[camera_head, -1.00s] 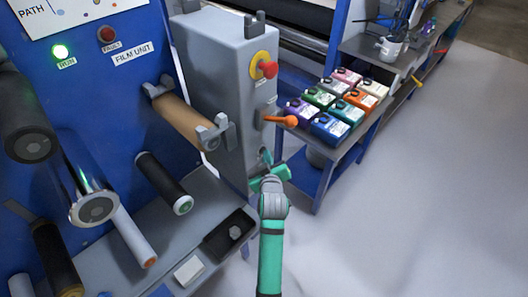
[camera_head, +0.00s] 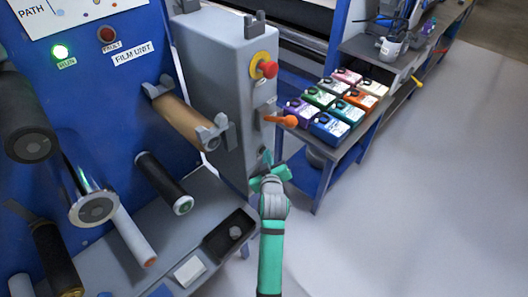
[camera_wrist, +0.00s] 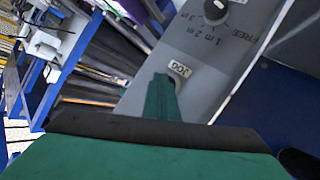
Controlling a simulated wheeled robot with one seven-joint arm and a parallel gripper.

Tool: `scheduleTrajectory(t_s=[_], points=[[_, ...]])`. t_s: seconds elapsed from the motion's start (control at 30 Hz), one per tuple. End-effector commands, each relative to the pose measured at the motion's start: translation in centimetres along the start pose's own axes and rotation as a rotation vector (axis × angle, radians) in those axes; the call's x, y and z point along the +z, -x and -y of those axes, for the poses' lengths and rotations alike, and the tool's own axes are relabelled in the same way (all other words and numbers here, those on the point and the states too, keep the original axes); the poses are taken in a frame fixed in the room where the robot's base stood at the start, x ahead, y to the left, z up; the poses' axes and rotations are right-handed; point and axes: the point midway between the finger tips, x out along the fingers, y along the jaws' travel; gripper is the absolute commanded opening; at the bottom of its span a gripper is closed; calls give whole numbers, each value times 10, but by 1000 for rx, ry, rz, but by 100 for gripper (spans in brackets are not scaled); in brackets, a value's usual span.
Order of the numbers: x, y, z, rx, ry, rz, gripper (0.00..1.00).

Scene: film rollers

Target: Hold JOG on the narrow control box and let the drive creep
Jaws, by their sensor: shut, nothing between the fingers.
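The narrow grey control box (camera_head: 212,75) stands at the right end of the blue film unit. It carries a red stop button (camera_head: 267,68) on a yellow plate and an orange lever (camera_head: 283,120). My gripper (camera_head: 266,160) is at the lower part of its front face, shut and empty. In the wrist view the green fingertips (camera_wrist: 160,82) point at the JOG label (camera_wrist: 179,69). The JOG button (camera_wrist: 174,86) is mostly hidden behind the fingers; I cannot tell whether they touch or press it. A rotary knob (camera_wrist: 214,12) with printed settings sits beyond the label.
The film unit (camera_head: 110,90) shows a lit green RUN lamp (camera_head: 61,52) and a dark red FAULT lamp (camera_head: 106,34). Several rollers jut out at left. A bench (camera_head: 352,140) with colored containers stands right of the box. Open floor (camera_head: 430,210) lies at right.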

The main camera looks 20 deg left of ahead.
Motion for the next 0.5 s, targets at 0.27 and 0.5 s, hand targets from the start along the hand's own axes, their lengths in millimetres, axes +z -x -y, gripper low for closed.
scheduleTrajectory(t_s=[0.27, 0.5], points=[[2, 3, -2, -1, 0, 0, 0], [8, 11, -6, -2, 0, 0, 0]])
